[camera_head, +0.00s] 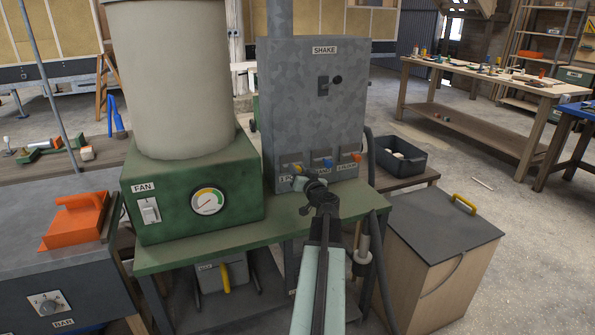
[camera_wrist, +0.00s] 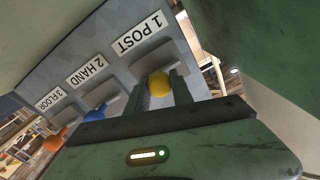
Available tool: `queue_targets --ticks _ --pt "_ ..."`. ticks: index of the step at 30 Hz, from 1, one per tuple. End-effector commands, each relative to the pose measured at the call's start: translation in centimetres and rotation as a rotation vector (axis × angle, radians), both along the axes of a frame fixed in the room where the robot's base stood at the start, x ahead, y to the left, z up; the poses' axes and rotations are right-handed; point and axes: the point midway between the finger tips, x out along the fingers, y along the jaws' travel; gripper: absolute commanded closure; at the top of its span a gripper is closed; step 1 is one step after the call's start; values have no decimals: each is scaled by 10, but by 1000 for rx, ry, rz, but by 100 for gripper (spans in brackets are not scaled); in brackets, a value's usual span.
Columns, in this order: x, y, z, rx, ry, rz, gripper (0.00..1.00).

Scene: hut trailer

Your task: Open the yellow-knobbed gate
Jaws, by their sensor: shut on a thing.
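The yellow knob (camera_wrist: 158,84) is on the gate labelled "1 POST", at the lower left of the grey "SHAKE" cabinet (camera_head: 315,110). It also shows in the head view (camera_head: 297,168), partly behind my arm's end. My gripper (camera_wrist: 161,93) is shut on the yellow knob, with one finger on each side of it. In the head view my gripper (camera_head: 303,180) is small and dark against the cabinet's lower front. The exact finger contact is hard to make out there.
A blue knob (camera_wrist: 96,113) at "2 HAND" and an orange knob (camera_wrist: 56,140) at "3 FLOOR" are alongside. The green FAN box (camera_head: 190,195) stands left of the cabinet on a green bench (camera_head: 270,232). A dark-lidded wooden box (camera_head: 440,225) stands at the right.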

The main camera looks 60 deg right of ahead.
Motion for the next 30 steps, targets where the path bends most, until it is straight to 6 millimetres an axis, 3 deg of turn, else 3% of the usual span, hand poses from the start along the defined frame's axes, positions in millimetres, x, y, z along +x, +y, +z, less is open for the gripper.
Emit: queue_targets --ticks 9,13,20,21,23,30 --pt "-31 27 0 -1 1 -3 100" --pt "-34 36 0 -1 1 0 100" --pt "-31 36 0 -1 0 2 100" --pt "-31 36 0 -1 0 2 70" --pt "-31 36 0 0 0 3 53" --pt "-30 37 0 0 0 5 51"
